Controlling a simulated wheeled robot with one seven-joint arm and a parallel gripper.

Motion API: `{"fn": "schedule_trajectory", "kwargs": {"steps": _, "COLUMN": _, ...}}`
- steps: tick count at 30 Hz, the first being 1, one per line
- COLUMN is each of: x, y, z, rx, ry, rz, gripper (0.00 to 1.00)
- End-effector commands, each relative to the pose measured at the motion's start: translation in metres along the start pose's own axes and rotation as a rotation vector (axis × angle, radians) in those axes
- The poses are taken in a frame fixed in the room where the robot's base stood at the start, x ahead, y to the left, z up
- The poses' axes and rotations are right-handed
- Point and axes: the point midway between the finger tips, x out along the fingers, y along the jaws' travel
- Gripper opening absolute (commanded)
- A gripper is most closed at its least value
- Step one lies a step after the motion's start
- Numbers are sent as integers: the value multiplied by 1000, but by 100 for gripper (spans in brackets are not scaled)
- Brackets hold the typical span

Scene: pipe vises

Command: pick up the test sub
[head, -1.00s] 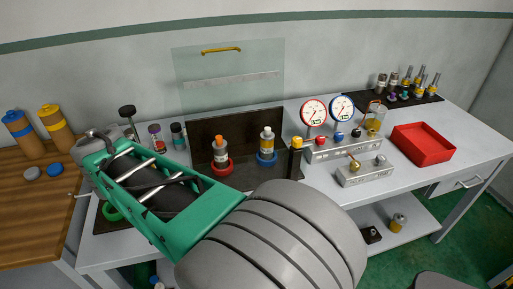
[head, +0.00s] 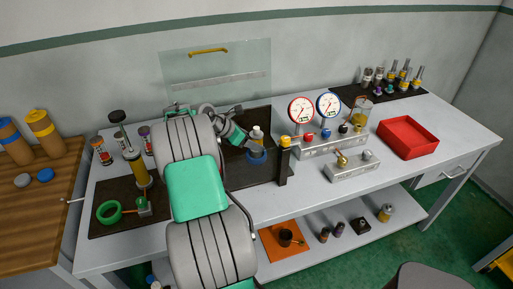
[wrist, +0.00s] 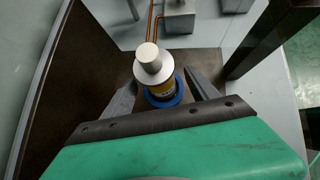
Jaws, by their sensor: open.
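A silver-topped cylindrical piece with a yellow band (head: 258,134), which I take to be the test sub, stands upright in a blue ring (head: 257,155) on the dark plate. In the wrist view the piece (wrist: 153,64) and the blue ring (wrist: 163,94) are between the finger sides. My gripper (wrist: 162,80) is open, one finger on each side of the piece, and not visibly closed on it. In the head view my gripper (head: 248,142) reaches the piece from the left. My arm hides the red ring and its orange-topped piece.
A manifold with gauges (head: 330,146) and a red tray (head: 408,138) lie farther right. A clear panel (head: 215,75) stands behind. A green ring (head: 109,212) is at left.

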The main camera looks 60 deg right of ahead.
Motion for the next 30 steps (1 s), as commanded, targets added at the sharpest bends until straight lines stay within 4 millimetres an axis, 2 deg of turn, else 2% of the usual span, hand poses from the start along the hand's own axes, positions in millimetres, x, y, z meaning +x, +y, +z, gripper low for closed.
{"fn": "schedule_trajectory", "kwargs": {"steps": 4, "x": 25, "y": 0, "z": 1, "rx": 0, "ry": 1, "rz": -2, "gripper": 68}}
{"fn": "schedule_trajectory", "kwargs": {"steps": 11, "x": 27, "y": 1, "z": 0, "rx": 0, "ry": 2, "rz": 1, "gripper": 67}}
{"fn": "schedule_trajectory", "kwargs": {"steps": 30, "x": 27, "y": 1, "z": 0, "rx": 0, "ry": 2, "rz": 2, "gripper": 15}}
